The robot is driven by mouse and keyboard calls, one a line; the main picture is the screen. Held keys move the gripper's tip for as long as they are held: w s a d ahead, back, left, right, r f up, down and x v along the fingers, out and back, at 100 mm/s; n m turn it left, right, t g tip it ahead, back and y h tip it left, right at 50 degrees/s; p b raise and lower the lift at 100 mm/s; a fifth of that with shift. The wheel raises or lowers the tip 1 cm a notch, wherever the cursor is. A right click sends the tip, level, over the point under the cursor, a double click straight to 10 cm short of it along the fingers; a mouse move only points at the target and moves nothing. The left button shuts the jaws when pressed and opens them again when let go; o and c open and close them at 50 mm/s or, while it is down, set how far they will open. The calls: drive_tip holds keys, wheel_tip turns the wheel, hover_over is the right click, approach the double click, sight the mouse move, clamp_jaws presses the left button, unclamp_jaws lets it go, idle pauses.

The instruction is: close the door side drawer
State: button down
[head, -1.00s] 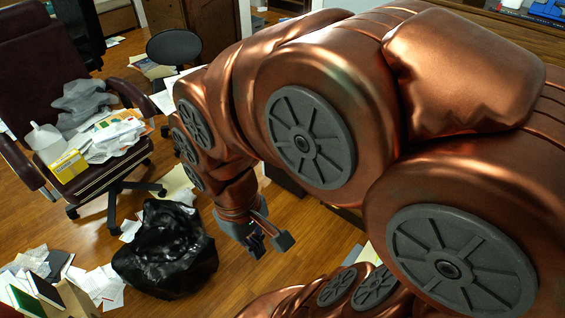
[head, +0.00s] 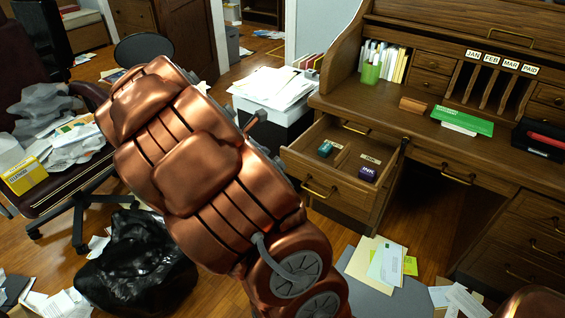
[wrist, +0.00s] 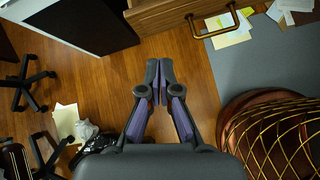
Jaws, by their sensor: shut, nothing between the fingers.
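The desk's left drawer (head: 318,190), on the side toward the doorway, is pulled out in the head view. It is wooden with a brass handle, and small boxes lie inside. In the wrist view its front (wrist: 165,14) and brass handle (wrist: 240,20) show at the top. My gripper (wrist: 159,66) is shut and empty, its fingertips together over the wood floor. The fingertips are a gap below the drawer front in the picture and apart from the handle. In the head view my arm covers part of the drawer's left side, and the gripper is mostly hidden.
A black-and-white cabinet with papers (head: 272,92) stands left of the drawer. The desktop (head: 395,115) holds a green box and a black tray. A black bag (head: 135,262) and a cluttered chair (head: 75,170) are at left. Papers (head: 380,262) lie on the floor.

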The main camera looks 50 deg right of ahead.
wheel_tip(320, 180, down, 5)
drive_tip(key=w+d+n+b, duration=0.1)
drive_tip(key=w+d+n, duration=0.2)
drive_tip(key=b, duration=0.2)
approach(287, 153)
drive_tip(key=shift+t, duration=0.3)
drive_tip(key=shift+s+x, duration=0.1)
drive_tip(key=shift+x, duration=1.55)
drive_tip(key=shift+s+x, duration=0.15)
drive_tip(key=shift+x, duration=1.45)
drive_tip(key=shift+a+f, duration=0.1)
